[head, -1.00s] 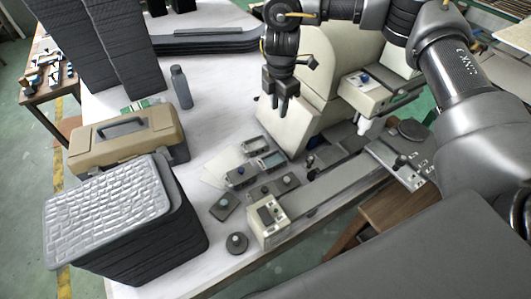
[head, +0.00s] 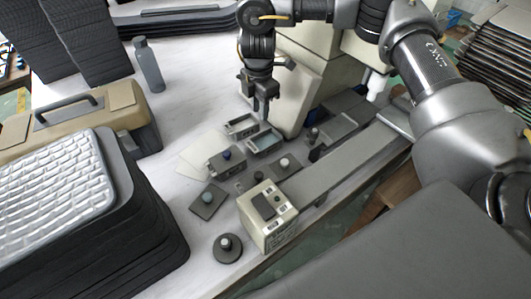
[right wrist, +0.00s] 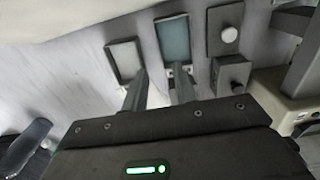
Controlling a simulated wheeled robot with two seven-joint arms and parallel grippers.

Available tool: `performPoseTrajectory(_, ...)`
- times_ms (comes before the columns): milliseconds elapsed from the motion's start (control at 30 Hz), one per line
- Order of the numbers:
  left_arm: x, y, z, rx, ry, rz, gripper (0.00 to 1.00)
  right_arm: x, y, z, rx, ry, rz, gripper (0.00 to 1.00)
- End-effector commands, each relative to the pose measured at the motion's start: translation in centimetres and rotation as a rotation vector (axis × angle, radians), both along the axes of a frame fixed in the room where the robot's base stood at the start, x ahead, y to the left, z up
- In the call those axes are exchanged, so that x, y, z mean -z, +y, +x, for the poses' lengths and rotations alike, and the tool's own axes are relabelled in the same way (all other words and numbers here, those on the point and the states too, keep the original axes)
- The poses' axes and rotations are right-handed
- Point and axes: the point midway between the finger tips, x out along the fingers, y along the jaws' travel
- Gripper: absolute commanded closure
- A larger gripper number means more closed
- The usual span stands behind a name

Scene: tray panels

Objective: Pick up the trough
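Two small, shallow, open trough-like trays lie side by side on the white table. One has a pale grey inside (head: 240,126) and the other a blue-green inside (head: 264,141); I cannot tell which is the trough. My right gripper (head: 265,114) points down close to the far ends of both trays. In the right wrist view its two fingers (right wrist: 159,78) are apart with nothing between them. They overlap the near ends of the grey tray (right wrist: 124,60) and the blue-green tray (right wrist: 174,40). Contact cannot be told. My left gripper is not in view.
Small dark blocks with knobs (head: 227,160) and a cream box (head: 267,215) stand near the trays. A large cream machine (head: 300,88) rises right of the gripper. A tan case (head: 120,108), stacked dark trays (head: 140,235) and a grey bottle (head: 148,65) are left.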

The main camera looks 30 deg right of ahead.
Motion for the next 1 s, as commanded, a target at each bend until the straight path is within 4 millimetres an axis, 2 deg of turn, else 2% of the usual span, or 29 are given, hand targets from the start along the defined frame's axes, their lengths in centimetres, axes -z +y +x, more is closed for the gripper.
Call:
performPoseTrajectory(233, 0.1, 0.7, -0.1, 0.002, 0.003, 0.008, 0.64, 0.8, 0.0, 0.0, 0.000, 0.002, 0.000, 0.72)
performPoseTrajectory(500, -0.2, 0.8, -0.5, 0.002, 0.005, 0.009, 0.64, 4.8, 0.0, 0.0, 0.001, 0.002, -0.001, 0.72)
performPoseTrajectory(833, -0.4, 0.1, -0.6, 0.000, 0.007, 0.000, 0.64, 6.3, 0.0, 0.0, 0.001, 0.001, 0.000, 0.72)
performPoseTrajectory(1000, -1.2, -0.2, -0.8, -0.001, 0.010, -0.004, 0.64, 8.7, 0.0, 0.0, 0.000, 0.003, -0.002, 0.72)
